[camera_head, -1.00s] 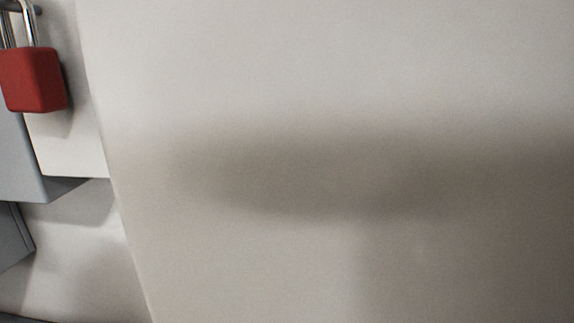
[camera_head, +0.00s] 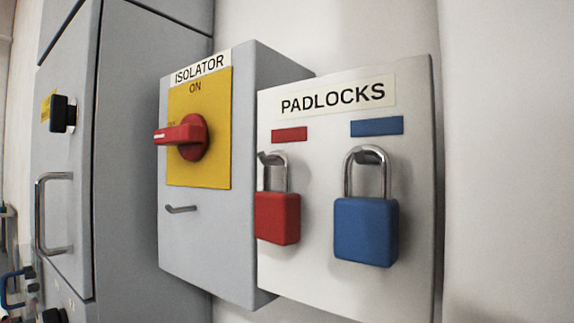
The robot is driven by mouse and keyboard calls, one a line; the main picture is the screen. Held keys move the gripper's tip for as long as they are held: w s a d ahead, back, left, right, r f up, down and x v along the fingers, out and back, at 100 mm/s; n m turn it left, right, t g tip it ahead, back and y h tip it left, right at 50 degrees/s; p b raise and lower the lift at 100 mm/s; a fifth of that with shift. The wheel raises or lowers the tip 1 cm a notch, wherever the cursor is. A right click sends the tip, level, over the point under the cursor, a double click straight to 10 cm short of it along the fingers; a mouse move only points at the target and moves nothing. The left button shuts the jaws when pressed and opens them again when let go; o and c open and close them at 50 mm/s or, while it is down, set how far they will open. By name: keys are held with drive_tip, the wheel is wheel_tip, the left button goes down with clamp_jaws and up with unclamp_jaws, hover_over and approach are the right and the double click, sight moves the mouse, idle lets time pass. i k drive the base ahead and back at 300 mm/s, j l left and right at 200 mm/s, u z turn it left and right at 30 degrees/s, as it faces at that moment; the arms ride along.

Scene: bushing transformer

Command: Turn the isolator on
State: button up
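The isolator box (camera_head: 208,235) is a grey box on the wall, left of centre. Its label reads ISOLATOR, above a yellow plate (camera_head: 212,92) marked ON at the top. A red rotary handle (camera_head: 185,136) on the plate points to the left, roughly horizontal, not up at the ON mark. Small text beside the handle's left end is too small to read. A small metal hook (camera_head: 181,209) sticks out below the plate. My gripper is not in view.
A white PADLOCKS board (camera_head: 320,250) stands close to the isolator's right, with a red padlock (camera_head: 277,217) and a blue padlock (camera_head: 366,232) hanging on it. A grey cabinet with a black knob (camera_head: 63,114) and a metal handle (camera_head: 42,215) is at left. Bare wall is at right.

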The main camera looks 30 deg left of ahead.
sight(191, 138)
drive_tip(key=u, duration=1.25)
